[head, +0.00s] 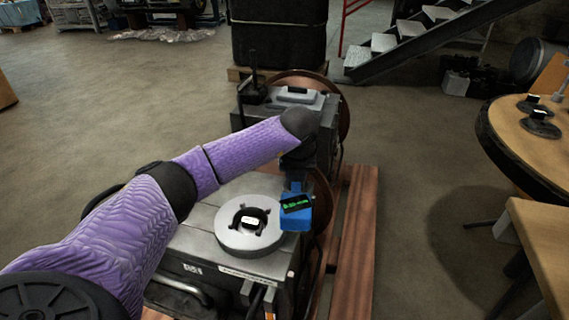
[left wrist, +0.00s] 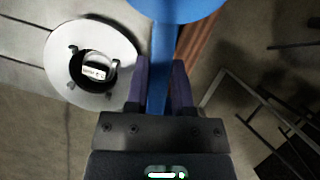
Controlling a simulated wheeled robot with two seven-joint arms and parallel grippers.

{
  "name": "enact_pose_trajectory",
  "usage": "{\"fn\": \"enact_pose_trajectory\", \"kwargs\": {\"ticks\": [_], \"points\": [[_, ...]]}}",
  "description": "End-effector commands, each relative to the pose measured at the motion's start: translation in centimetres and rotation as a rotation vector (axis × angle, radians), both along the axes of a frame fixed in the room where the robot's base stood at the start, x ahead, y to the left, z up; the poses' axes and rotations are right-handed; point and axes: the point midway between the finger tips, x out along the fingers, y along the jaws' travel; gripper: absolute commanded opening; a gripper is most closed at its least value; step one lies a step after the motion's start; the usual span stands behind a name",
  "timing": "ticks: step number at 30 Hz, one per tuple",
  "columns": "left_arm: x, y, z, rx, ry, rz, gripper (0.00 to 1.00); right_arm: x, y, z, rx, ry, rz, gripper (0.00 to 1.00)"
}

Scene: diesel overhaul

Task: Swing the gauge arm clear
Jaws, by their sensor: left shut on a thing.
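The gauge arm is a blue bar (left wrist: 159,75) with a blue gauge head (head: 296,217) that carries a dark display with green digits. The gauge head stands at the right side of a grey ring (head: 232,239) on top of the near engine block. My left gripper (left wrist: 161,70) is shut on the blue bar, one finger on each side. In the head view its fingers are mostly hidden behind the gauge head and wrist. The ring also shows in the left wrist view (left wrist: 58,75), left of the bar and apart from it. My right gripper is in neither view.
A second engine block (head: 243,118) stands behind my left arm. A reddish wooden pallet (head: 358,225) lies along the right of the engine. A round wooden table (head: 505,125) stands at the far right. Bare floor (head: 420,220) lies between pallet and table.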

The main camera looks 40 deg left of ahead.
Motion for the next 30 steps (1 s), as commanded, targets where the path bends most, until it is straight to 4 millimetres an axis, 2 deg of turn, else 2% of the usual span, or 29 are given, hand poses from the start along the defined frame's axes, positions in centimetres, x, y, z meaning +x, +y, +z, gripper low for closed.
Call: {"fn": "enact_pose_trajectory", "kwargs": {"ticks": [7, 14, 20, 24, 30], "points": [[1.5, -1.5, 0.1, -0.001, -0.002, 0.232, 0.00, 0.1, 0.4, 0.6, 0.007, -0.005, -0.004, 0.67], [2.8, -2.3, -0.2, 0.000, -0.002, 0.453, 0.00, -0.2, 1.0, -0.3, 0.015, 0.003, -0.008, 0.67], [3.9, -2.6, -0.8, 0.001, -0.001, 0.638, 0.00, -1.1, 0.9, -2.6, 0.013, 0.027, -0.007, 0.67], [4.8, -2.7, -1.3, 0.003, 0.000, 0.753, 0.00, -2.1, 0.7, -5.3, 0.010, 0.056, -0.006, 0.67], [5.5, -2.8, -0.9, 0.002, 0.001, 0.854, 0.00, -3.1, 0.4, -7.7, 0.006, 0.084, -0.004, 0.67]]}}
